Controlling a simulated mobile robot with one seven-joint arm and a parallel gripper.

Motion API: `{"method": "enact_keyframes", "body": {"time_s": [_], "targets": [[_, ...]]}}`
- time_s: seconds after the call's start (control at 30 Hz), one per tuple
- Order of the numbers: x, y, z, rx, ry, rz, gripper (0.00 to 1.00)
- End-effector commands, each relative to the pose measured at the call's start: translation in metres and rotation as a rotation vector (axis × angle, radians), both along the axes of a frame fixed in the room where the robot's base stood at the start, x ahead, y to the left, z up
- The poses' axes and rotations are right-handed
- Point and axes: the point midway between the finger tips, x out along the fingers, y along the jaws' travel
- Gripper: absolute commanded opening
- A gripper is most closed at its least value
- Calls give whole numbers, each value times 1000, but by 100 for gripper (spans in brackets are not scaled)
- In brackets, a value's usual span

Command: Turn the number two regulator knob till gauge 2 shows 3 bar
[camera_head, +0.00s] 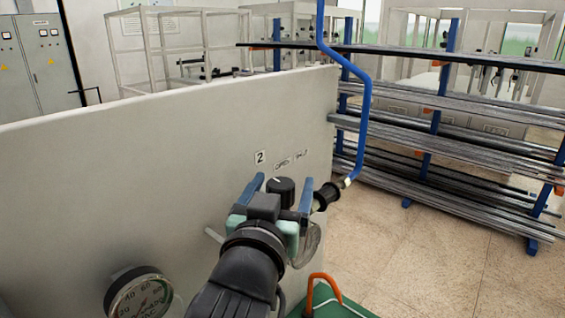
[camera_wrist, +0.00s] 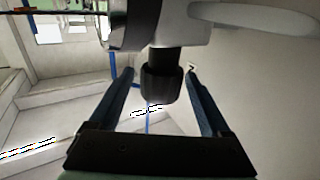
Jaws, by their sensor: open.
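The black knob (camera_head: 281,192) with a white mark on top sits on the pale panel (camera_head: 180,170), below a label "2" (camera_head: 260,157) and the words OPEN and SHUT. My gripper (camera_head: 282,182) is open, with one blue finger on each side of the knob. In the wrist view the ribbed knob (camera_wrist: 160,86) stands between the two spread fingers (camera_wrist: 160,72), with gaps on both sides. A round gauge (camera_head: 140,298) is cut off at the lower left; its number and exact reading cannot be told. My wrist hides the regulator's lower part.
A blue pipe (camera_head: 366,100) runs down to a black fitting (camera_head: 328,195) close to the right finger. An orange hook (camera_head: 322,282) stands over a green surface at the bottom. Racks of metal bars (camera_head: 430,130) stand at the right, beyond open floor (camera_head: 400,250).

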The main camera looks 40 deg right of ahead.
Motion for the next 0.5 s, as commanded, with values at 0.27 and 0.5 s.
{"method": "enact_keyframes", "body": {"time_s": [0.27,0.5], "targets": [[14,-21,1,0,0,-1,82],[16,-23,0,0,0,1,82]]}}
